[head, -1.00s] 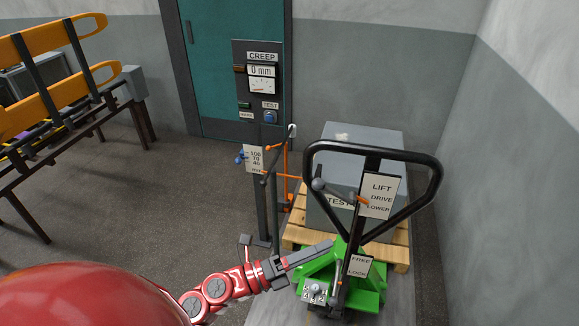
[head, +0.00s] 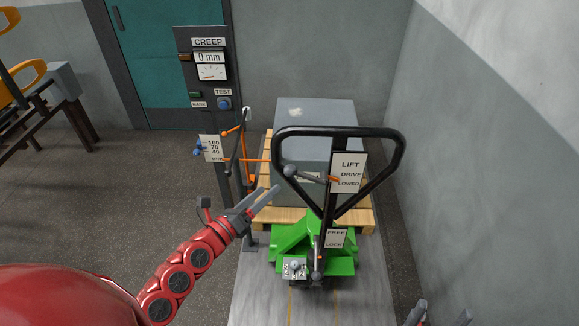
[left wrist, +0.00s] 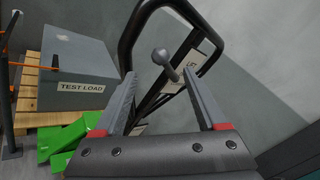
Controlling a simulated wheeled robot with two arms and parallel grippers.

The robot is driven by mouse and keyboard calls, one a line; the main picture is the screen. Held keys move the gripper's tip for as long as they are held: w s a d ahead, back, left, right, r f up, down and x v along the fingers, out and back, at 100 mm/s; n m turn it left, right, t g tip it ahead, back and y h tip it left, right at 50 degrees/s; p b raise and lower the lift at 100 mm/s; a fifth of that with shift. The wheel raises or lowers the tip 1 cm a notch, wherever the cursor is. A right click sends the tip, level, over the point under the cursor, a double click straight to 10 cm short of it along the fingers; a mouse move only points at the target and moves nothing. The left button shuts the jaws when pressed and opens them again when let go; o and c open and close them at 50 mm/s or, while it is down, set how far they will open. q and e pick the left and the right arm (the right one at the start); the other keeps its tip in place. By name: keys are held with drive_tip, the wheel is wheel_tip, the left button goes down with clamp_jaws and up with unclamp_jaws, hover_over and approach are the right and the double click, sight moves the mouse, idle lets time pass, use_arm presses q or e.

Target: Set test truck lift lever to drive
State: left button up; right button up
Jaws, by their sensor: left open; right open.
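The green test truck (head: 335,264) stands with its black handle loop (head: 397,160) upright. The lift lever has a grey ball knob (head: 290,171) on the left and an orange pointer (head: 333,179) beside the LIFT/DRIVE/LOWER plate (head: 349,164). The pointer is near the DRIVE and LOWER lines; I cannot tell which exactly. My left gripper (head: 264,197) is open, below and left of the knob, not touching it. In the left wrist view the knob (left wrist: 161,56) appears between the spread fingers, beyond their tips. My right gripper (head: 445,315) is open at the bottom right edge, partly cut off.
A grey test load (head: 312,112) sits on a wooden pallet (head: 355,216) behind the handle. A FREE/LOCK plate (head: 335,238) is lower on the handle post. An orange-levered post with a scale plate (head: 213,148) and the CREEP panel (head: 182,75) stand left. A wall is at right.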

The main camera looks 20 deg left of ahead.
sight(286, 173)
use_arm(q)
drive_tip(key=p+x, duration=0.3)
drive_tip(key=x, duration=0.6)
drive_tip(key=shift+w+d+r, duration=0.1)
drive_tip(key=shift+w+d, duration=0.1)
drive_tip(key=shift+w, duration=0.05)
drive_tip(key=shift+w+d, duration=0.2)
drive_tip(key=shift+w, duration=0.3)
clamp_jaws()
idle(0.6)
